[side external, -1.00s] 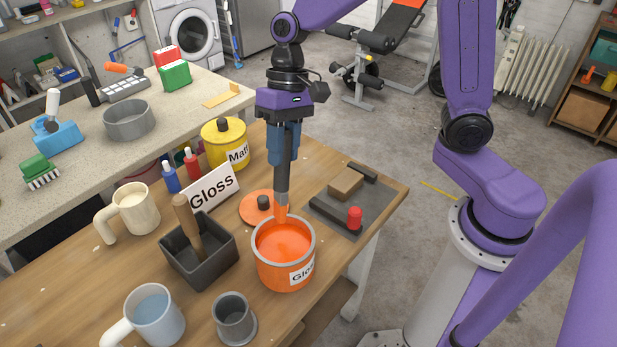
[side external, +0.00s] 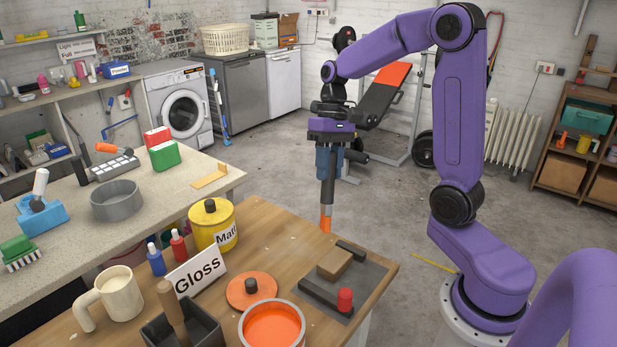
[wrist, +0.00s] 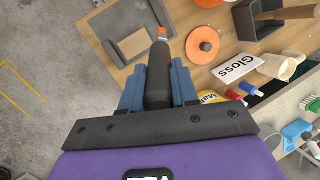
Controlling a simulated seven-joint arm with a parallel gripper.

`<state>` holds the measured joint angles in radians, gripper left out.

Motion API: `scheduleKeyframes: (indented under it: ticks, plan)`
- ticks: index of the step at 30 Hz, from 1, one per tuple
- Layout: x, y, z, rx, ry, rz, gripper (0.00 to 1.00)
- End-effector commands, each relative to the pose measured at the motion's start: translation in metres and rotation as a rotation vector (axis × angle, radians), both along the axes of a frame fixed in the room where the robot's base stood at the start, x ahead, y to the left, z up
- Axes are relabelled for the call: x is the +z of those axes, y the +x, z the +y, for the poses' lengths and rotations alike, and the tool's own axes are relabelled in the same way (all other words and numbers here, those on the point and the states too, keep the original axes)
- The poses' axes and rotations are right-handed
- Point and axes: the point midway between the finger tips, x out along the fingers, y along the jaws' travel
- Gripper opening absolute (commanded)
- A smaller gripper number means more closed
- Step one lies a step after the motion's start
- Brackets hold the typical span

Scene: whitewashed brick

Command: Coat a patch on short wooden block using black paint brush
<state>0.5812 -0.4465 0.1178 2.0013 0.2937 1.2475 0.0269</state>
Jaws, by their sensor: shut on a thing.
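My gripper (side external: 325,180) is shut on the black paint brush (side external: 327,196), which points straight down with orange paint on its tip. The wrist view shows my gripper (wrist: 158,90) with blue fingers either side of the brush (wrist: 158,72). The short wooden block (side external: 334,264) lies on a dark grey board (side external: 365,284) between dark bars. The block (wrist: 133,43) also shows just left of the brush tip in the wrist view. The brush is raised above the table, apart from the block. The open pot of orange paint (side external: 299,314) stands at the front, partly cut off.
An orange lid (side external: 265,288) lies beside the board, and a red knob (side external: 345,298) stands at the board's front. A Gloss sign (side external: 196,273), a yellow Matt pot (side external: 212,228), a mug (side external: 121,294) and a dark box holding a wooden handle (side external: 200,331) occupy the left.

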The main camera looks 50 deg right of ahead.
Motion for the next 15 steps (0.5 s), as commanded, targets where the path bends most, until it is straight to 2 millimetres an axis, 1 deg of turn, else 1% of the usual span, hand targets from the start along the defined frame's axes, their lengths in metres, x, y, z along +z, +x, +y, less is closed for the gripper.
scheduleKeyframes:
  ticks: [3,15]
  plan:
    - [-0.005,-0.005,-0.004,0.004,-0.002,0.009,0.0]
    - [-0.042,-0.005,-0.003,0.004,-0.001,0.01,0.0]
